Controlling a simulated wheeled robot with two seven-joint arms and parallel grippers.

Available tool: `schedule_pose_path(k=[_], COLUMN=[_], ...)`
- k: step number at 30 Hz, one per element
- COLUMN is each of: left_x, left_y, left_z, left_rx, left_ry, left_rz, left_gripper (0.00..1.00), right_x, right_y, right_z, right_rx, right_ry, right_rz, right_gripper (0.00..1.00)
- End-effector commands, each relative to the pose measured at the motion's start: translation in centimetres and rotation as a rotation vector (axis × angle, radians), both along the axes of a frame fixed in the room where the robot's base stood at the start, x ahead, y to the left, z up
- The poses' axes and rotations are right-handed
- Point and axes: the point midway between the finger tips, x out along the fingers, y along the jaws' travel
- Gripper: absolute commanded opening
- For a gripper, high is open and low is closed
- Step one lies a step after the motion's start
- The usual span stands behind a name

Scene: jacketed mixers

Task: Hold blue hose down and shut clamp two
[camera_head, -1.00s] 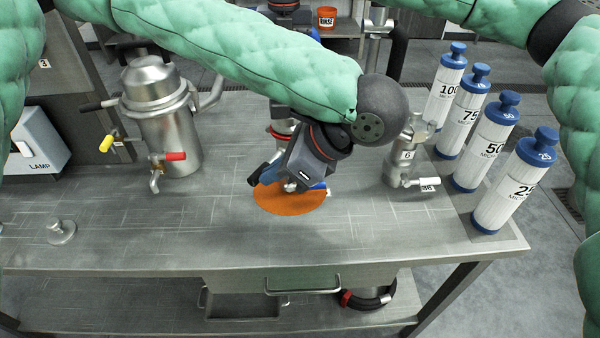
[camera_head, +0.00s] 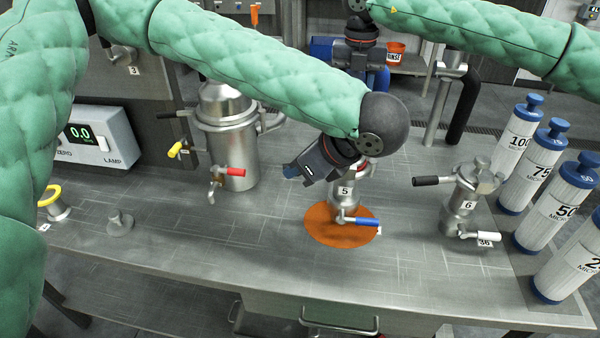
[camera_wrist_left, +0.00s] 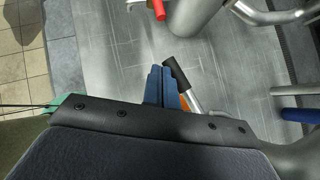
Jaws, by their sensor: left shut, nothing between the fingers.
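I cannot make out a blue hose or a clamp marked two in these views. My left gripper (camera_head: 293,171) is shut and empty, up and to the left of the steel fitting marked 5 (camera_head: 345,192). This fitting stands on an orange disc (camera_head: 322,230) and has a blue-handled valve (camera_head: 357,221) low on its front. In the left wrist view the shut blue fingertips (camera_wrist_left: 159,76) are close beside a black-handled lever (camera_wrist_left: 177,73); I cannot tell whether they touch. My right gripper (camera_head: 362,62) hangs at the back, its fingers unclear.
A jacketed steel vessel (camera_head: 228,135) with red and yellow handles stands to the left. A lamp unit (camera_head: 100,135) is at far left. The front bench top (camera_head: 230,260) is clear.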

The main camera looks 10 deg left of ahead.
Motion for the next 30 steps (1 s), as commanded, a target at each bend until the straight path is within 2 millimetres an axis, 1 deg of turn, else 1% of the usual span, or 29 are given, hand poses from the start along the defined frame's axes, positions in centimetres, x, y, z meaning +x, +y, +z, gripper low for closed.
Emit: schedule_pose_path(k=[6, 20, 23, 30], left_x=[0.3, 0.1, -0.4, -3.1], left_y=[0.1, 0.1, -0.1, -0.9], left_z=[0.0, 0.2, 0.9, 3.8], left_rx=[0.0, -0.001, -0.001, 0.001], left_ry=[0.0, -0.001, -0.003, -0.003], left_rz=[0.0, 0.0, 0.0, -0.001], left_gripper=[0.0, 0.0, 0.0, 0.0], right_x=[0.0, 0.0, 0.0, 0.0], right_y=[0.0, 0.0, 0.0, 0.0], right_z=[0.0, 0.0, 0.0, 0.0], right_rx=[0.0, 0.0, 0.0, 0.0], right_ry=[0.0, 0.0, 0.0, 0.0], right_rz=[-0.001, -0.001, -0.001, -0.001], right_gripper=[0.22, 0.22, 0.22, 0.22])
